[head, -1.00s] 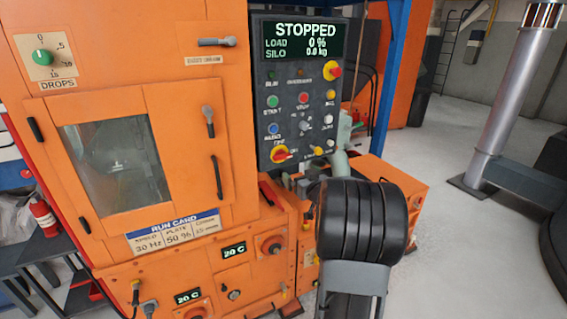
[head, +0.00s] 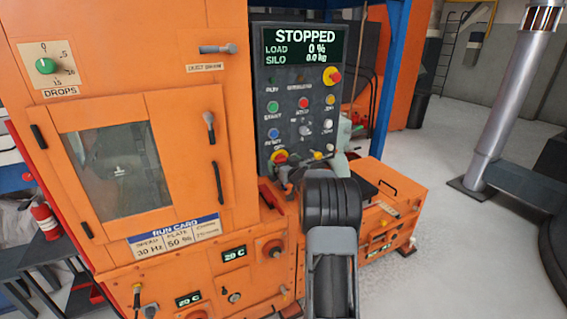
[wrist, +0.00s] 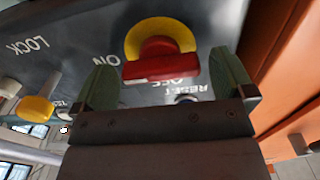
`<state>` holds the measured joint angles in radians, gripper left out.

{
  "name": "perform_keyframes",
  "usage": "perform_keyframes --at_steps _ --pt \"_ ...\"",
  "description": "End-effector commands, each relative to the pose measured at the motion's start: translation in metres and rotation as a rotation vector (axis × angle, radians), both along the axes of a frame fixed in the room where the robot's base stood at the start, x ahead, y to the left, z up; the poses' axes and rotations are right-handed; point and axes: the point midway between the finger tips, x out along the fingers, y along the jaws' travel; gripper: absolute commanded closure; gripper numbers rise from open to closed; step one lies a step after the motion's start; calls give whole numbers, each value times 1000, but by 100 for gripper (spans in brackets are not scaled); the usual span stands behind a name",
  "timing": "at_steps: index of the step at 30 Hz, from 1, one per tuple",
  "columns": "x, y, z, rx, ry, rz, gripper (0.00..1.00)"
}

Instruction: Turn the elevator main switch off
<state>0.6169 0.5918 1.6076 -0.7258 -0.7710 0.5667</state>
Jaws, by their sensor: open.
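The main switch (head: 280,157) is a red handle on a yellow disc at the lower left of the dark control panel (head: 290,105). In the wrist view the red handle (wrist: 160,64) lies roughly level across the picture, with inverted ON and OFF lettering near it. My gripper (wrist: 166,84) is open, with one finger on each side of the handle and a visible space to each. I cannot tell how far the fingertips are from the panel. In the head view my gripper (head: 288,174) is small and partly hidden by my arm, just below the switch.
The panel display (head: 309,46) reads STOPPED, load 0 %, silo 0.0 kg. A red emergency button (head: 332,76) and several coloured buttons sit above the switch. A yellow knob (wrist: 37,108) is left of my gripper in the wrist view. Orange housing stands close at right there.

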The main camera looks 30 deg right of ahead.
Motion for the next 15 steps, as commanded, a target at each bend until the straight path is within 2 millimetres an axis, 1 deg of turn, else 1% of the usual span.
perform_keyframes --at_steps 3,11,15 --pt "4 0 0 1 0 0 0" --pt "4 -1 0 0 0 0 0" --pt "4 -1 0 0 0 0 12"
